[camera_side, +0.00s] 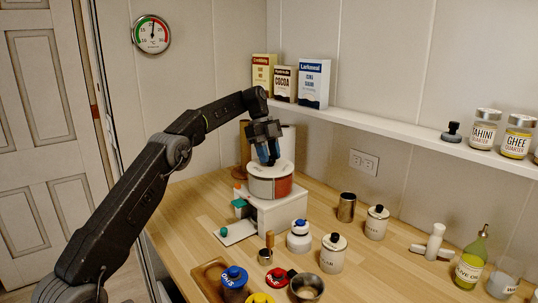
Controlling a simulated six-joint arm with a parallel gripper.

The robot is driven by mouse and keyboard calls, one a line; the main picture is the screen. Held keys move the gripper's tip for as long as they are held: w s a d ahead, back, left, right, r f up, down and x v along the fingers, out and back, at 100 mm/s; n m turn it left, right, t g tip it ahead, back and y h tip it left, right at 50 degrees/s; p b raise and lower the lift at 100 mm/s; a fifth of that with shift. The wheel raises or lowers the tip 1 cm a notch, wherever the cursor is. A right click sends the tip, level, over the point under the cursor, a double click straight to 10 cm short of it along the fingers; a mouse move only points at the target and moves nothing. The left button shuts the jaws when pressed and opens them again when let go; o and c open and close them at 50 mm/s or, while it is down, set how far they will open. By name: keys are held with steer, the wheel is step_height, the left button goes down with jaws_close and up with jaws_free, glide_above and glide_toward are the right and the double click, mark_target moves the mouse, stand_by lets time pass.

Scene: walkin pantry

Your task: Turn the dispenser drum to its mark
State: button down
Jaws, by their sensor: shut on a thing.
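The dispenser drum (262,188) is a round white drum with a red section on its right side. It sits on a white box-like base (277,217) on the wooden counter. My gripper (268,160) points down at the top of the drum, its fingers closed on the drum's top part. The gripped part is mostly hidden by the fingers. A small green piece (241,208) and an orange piece show at the left of the base. I cannot make out the mark at this size.
White lidded canisters (333,253), a metal cup (346,207), a small pot (306,288) and several lidded jars (233,278) stand in front and right of the dispenser. An oil bottle (470,260) is at the right. A shelf (400,133) with boxes and jars runs behind.

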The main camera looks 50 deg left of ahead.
steer(key=c, duration=0.8)
jaws_free()
